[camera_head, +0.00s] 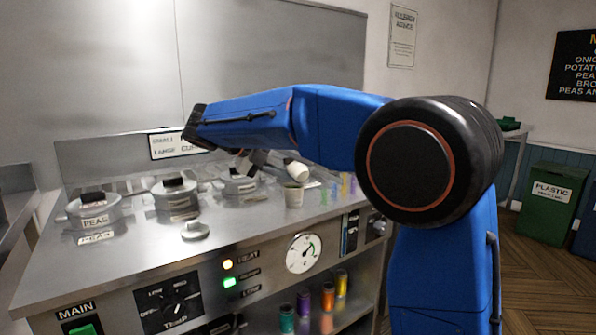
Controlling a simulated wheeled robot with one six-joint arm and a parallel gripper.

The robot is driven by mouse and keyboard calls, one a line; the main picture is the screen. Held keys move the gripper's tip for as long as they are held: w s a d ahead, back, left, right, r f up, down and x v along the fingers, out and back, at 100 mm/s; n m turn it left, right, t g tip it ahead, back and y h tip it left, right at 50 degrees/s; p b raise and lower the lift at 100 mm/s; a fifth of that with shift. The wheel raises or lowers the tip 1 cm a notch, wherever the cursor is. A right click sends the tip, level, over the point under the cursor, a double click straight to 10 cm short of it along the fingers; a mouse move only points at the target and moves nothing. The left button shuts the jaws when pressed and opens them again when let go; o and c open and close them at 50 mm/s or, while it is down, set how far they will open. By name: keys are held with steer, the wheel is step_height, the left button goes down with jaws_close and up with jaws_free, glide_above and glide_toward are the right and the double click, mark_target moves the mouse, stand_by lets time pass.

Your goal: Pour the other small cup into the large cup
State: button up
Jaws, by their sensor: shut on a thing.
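A small white cup (299,172) is held tilted on its side, just above a larger pale cup (294,196). The larger cup stands upright on the steel counter. My gripper (281,165) is shut on the small cup and reaches it from the left. My blue arm hides part of the gripper and the area behind it. I cannot see the inside of either cup or any stream between them.
Several lidded pots, one marked PEAS (93,213), line the counter (150,258) to the left. A small lid-like disc (195,231) lies in front. Small coloured items (335,190) stand right of the cups. A green plastic bin (548,210) is at far right.

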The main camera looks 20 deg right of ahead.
steer(key=m+t, duration=0.1)
steer(key=t, duration=0.1)
steer(key=m+y, duration=0.1)
steer(key=shift+s+d+r+m+t, duration=0.1)
steer(key=shift+s+r+m+t, duration=0.2)
steer(key=shift+s+t, duration=0.1)
steer(key=shift+m+t+y, duration=0.3)
steer(key=shift+m+t, duration=0.6)
steer(key=m+t, duration=0.3)
steer(key=shift+f, duration=0.4)
steer(key=shift+r, duration=1.45)
